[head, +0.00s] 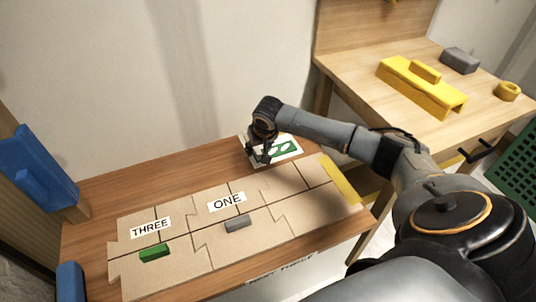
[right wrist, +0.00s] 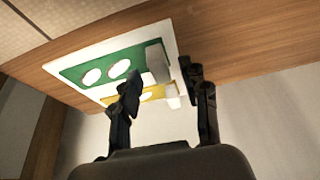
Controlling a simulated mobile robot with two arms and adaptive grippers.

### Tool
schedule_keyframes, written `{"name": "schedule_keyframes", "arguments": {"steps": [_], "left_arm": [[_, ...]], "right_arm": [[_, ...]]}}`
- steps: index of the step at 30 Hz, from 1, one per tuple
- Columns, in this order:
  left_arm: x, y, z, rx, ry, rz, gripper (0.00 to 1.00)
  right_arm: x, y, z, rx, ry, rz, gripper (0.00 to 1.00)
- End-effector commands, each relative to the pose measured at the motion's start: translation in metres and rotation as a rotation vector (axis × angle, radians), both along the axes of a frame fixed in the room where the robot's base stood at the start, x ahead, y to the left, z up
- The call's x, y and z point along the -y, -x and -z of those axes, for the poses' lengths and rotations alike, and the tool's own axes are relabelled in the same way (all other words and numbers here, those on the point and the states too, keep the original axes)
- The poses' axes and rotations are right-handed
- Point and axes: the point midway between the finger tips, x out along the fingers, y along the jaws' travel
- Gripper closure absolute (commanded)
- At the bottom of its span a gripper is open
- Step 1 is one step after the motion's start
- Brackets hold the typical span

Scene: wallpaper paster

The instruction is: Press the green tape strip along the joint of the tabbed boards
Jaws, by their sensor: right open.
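The tabbed boards (head: 190,255) lie fitted together on the wooden table, with jagged joints and labels THREE (head: 150,228) and ONE (head: 227,201). A white card (head: 295,154) lies at the table's back edge. It bears a green strip (head: 284,149) with white ovals, which also shows in the right wrist view (right wrist: 104,68) beside a yellow one (right wrist: 152,93). My right gripper (head: 262,158) is over the card's left side. Its fingers are open and apart in the right wrist view (right wrist: 160,80), with a pale upright tab (right wrist: 157,62) just beyond them. My left gripper is not in view.
A green block (head: 154,252) and a grey block (head: 237,224) rest on the boards. A yellow strip (head: 340,180) lies along their right end. A second table (head: 375,105) holds a yellow tool (head: 420,88). Blue items (head: 40,170) stand at the left.

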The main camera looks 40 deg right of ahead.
Motion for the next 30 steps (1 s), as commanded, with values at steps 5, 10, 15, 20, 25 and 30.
{"name": "schedule_keyframes", "arguments": {"steps": [5,10,15,20,25,30], "left_arm": [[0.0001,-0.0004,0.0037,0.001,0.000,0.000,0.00],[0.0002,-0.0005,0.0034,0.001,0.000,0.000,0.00],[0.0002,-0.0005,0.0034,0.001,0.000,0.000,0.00],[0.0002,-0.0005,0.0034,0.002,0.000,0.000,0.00],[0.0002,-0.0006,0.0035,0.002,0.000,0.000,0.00],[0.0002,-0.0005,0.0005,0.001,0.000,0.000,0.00]], "right_arm": [[0.0008,-0.0030,0.0090,-0.001,0.001,-0.001,0.55],[0.0007,-0.0030,0.0084,-0.001,0.000,-0.001,0.55],[0.0008,-0.0029,0.0083,-0.001,0.000,-0.001,0.89],[0.0008,-0.0029,0.0082,0.000,0.000,-0.001,1.00],[0.0009,-0.0028,0.0081,0.000,0.001,-0.001,1.00],[0.0009,-0.0031,0.0021,0.000,0.000,0.000,1.00]]}}
